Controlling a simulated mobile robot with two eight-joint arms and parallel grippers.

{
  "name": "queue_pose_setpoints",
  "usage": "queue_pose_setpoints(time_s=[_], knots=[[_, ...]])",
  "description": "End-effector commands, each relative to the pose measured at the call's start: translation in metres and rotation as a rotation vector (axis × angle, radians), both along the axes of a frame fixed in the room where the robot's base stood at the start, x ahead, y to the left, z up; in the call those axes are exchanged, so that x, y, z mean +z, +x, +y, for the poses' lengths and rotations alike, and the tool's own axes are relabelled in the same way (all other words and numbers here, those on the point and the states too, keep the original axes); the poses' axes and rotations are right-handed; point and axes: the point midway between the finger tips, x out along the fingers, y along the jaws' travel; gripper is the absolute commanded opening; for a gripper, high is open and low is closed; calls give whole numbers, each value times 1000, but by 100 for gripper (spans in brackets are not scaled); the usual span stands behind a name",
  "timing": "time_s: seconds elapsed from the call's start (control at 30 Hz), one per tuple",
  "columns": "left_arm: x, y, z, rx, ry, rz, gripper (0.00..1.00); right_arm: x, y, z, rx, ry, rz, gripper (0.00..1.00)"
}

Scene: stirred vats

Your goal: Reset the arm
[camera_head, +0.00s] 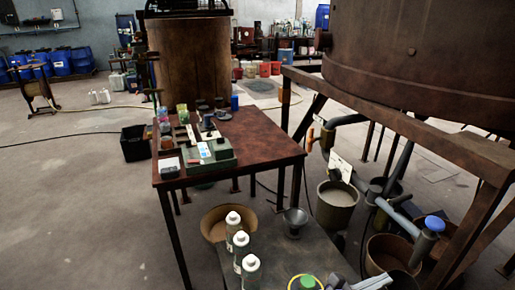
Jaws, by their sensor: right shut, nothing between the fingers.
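My right arm comes in at the bottom right, with grey links and a blue joint cap. Its dark right gripper (374,193) is small in the picture and shows near a pale bucket (337,205), under the large vat's frame. The gripper looks shut and empty. I cannot tell how far it is from the pipes behind it. My left gripper is not in view.
A reddish-brown table (262,140) holds a green box (215,157) and small containers. A dark low table (310,245) carries white bottles (241,247) and a metal cup (295,222). The brown vat (430,50) stands on a rusty frame (400,118).

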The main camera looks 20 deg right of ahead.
Motion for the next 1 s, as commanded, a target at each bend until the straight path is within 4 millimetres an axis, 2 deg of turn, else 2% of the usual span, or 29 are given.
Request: queue_pose_setpoints(time_s=[0.13, 0.27, 0.4, 0.5, 0.6, 0.73, 0.87, 0.9, 1.0], knots=[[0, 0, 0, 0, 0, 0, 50, -17, -5, 2, 13, 114, -96, 0], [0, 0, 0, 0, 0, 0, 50, -60, -14, 20, -2, 389, -343, 0], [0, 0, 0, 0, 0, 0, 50, -109, -25, 67, -129, 760, -698, 0], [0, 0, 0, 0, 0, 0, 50, -131, -30, 109, -285, 989, -936, 0], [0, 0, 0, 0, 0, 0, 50, -143, -32, 147, -463, 1168, -1130, 0], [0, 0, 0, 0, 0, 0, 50, -146, -34, 191, -715, 1344, -1334, 0], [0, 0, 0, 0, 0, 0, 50, -141, -34, 230, -995, 1473, -1499, 0], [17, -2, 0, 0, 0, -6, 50, -124, -35, 230, -999, 1478, -1507, 0], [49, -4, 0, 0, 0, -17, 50, -92, -37, 229, -984, 1482, -1510, 0]])
